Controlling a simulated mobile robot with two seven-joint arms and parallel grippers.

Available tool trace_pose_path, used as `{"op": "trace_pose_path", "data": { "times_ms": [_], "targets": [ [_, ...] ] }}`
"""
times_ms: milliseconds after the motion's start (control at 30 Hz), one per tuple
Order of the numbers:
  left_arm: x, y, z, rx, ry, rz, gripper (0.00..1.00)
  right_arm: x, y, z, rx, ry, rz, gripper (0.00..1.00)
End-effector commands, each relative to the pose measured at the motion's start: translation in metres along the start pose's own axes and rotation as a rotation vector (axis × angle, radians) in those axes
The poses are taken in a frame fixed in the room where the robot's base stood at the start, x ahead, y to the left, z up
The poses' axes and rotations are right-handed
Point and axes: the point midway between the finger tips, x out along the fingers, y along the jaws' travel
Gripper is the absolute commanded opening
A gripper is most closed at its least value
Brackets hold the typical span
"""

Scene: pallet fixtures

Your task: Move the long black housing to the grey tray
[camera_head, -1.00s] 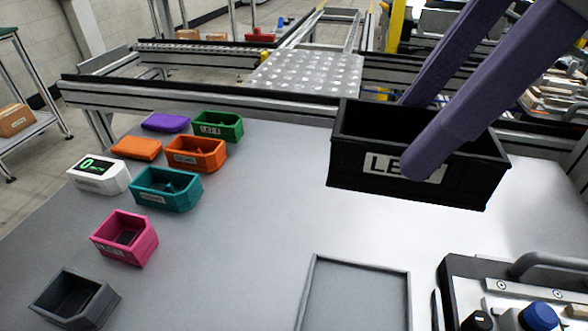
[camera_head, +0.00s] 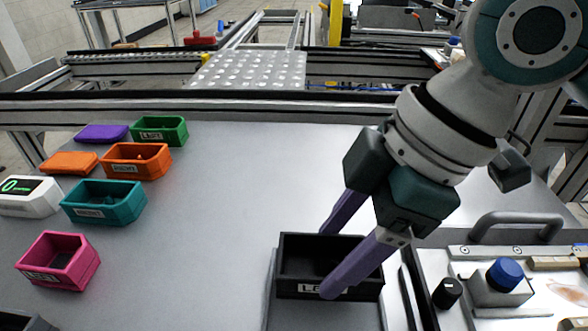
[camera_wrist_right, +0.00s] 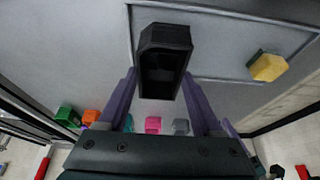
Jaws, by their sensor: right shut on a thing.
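The long black housing (camera_head: 296,250) is an open-topped box with a white label on its near side. My right gripper (camera_head: 330,260) is shut on it, with one purple finger at its far side and one at its near side, partly covering the label. The grey tray (camera_head: 345,318) lies under and around the housing at the bottom of the head view. I cannot tell whether the housing touches the tray floor. In the right wrist view the housing (camera_wrist_right: 165,55) shows between the fingers, near the tray's rim (camera_wrist_right: 230,80). My left gripper is out of view.
Pink (camera_head: 60,262), teal (camera_head: 103,202), orange (camera_head: 137,161) and green (camera_head: 158,131) bins stand on the left, beside a white display unit (camera_head: 28,197). A control panel (camera_head: 505,290) with a blue knob is close on the right. The table's middle is clear.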

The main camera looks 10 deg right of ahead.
Motion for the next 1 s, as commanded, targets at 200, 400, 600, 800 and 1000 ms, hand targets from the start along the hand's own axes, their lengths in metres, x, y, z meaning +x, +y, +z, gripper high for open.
{"op": "trace_pose_path", "data": {
  "times_ms": [200,400,600,800,1000],
  "targets": [
    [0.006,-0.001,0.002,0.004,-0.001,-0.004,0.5,0.023,0.0,0.009,0.0,0.0,0.0,0.04],
    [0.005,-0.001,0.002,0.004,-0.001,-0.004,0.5,0.023,0.0,0.009,0.0,0.0,0.0,0.04],
    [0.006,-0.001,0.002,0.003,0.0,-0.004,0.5,0.025,-0.001,0.01,0.001,-0.001,-0.001,0.78],
    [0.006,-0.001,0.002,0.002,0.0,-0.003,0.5,0.025,-0.001,0.01,0.001,-0.001,-0.001,0.97],
    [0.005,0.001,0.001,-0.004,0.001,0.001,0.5,0.024,0.0,0.01,0.001,0.0,-0.001,0.97]
  ]
}}
